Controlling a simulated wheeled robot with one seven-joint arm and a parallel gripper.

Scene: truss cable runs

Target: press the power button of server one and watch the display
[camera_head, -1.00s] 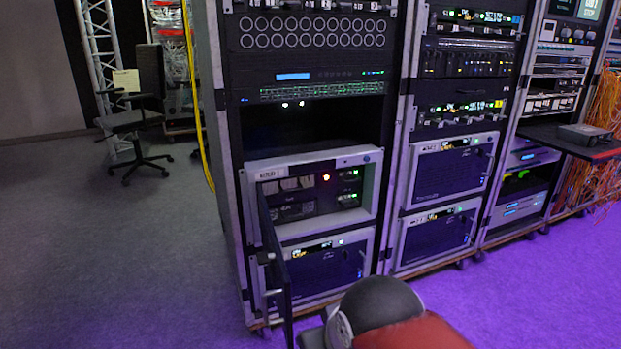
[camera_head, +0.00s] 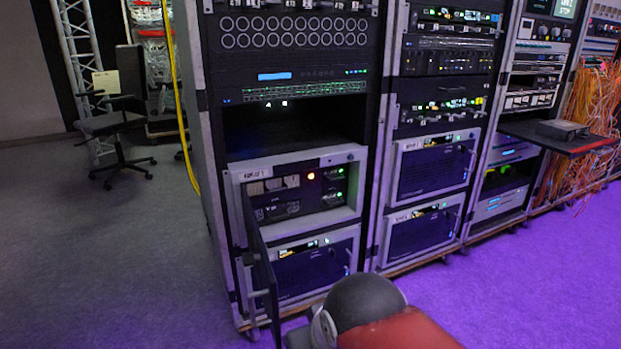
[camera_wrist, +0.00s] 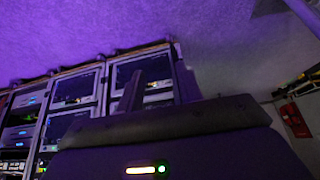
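A server with its front door swung open stands in the left rack in the head view; its light grey frame (camera_head: 300,158) surrounds a dark front. Its label is too small to read, so I cannot confirm it is server one. The open door (camera_head: 262,265) hangs toward me at the left. Small green lights show at the right. My gripper (camera_wrist: 158,85) shows in the wrist view with two dark fingers apart and nothing between them. In the head view its fingers are not visible.
A closed server (camera_head: 315,265) sits below the open one. More closed servers (camera_head: 432,165) fill the middle rack. A shelf (camera_head: 560,136) juts out at the right. A chair (camera_head: 115,125) stands at the back left. Floor before the racks is clear.

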